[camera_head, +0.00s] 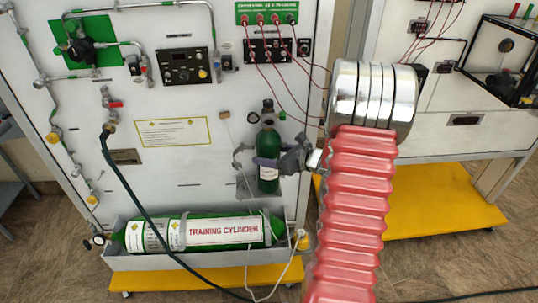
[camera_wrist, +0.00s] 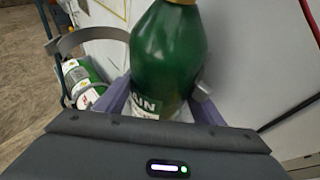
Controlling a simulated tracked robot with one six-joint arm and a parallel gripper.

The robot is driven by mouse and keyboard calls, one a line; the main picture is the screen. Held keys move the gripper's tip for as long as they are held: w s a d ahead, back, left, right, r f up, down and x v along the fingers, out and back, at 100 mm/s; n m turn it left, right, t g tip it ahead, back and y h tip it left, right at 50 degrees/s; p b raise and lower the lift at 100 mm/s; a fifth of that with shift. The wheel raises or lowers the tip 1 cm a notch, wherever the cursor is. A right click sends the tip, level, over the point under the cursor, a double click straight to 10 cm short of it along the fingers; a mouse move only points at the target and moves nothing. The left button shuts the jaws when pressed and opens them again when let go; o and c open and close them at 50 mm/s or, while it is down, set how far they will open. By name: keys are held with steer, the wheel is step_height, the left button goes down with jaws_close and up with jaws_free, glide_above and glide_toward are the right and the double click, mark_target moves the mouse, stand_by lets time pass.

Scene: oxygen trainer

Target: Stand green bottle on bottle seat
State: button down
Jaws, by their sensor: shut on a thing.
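The green bottle (camera_head: 268,146) stands upright near the middle of the white panel in the head view, with a dark valve on top and a white label low on its front. It fills the middle of the wrist view (camera_wrist: 168,55). My gripper (camera_head: 272,162) reaches in from the right and is shut on the bottle around its middle. The bottle seat (camera_head: 288,187) is a grey ledge on the panel at the bottle's base. I cannot tell whether the base touches it. A grey curved clamp (camera_head: 240,158) shows left of the bottle, apart from it in the wrist view (camera_wrist: 85,38).
A large green training cylinder (camera_head: 205,232) lies in a grey tray (camera_head: 190,259) below. A dark hose (camera_head: 140,190) and a pale cord (camera_head: 297,250) hang in front. Red leads run down the panel above right. My red arm covers the right-centre.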

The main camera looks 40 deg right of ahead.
steer(key=shift+d+r, duration=0.1)
steer(key=shift+d, duration=0.1)
steer(key=c, duration=0.9)
jaws_free()
steer(key=shift+w, duration=0.1)
steer(key=o, duration=0.5)
steer(key=shift+a, duration=0.1)
steer(key=shift+s+f, duration=0.25)
steer(key=shift+f, duration=0.1)
steer(key=v, duration=1.3)
steer(key=shift+s+r, duration=0.25)
steer(key=shift+r, duration=0.15)
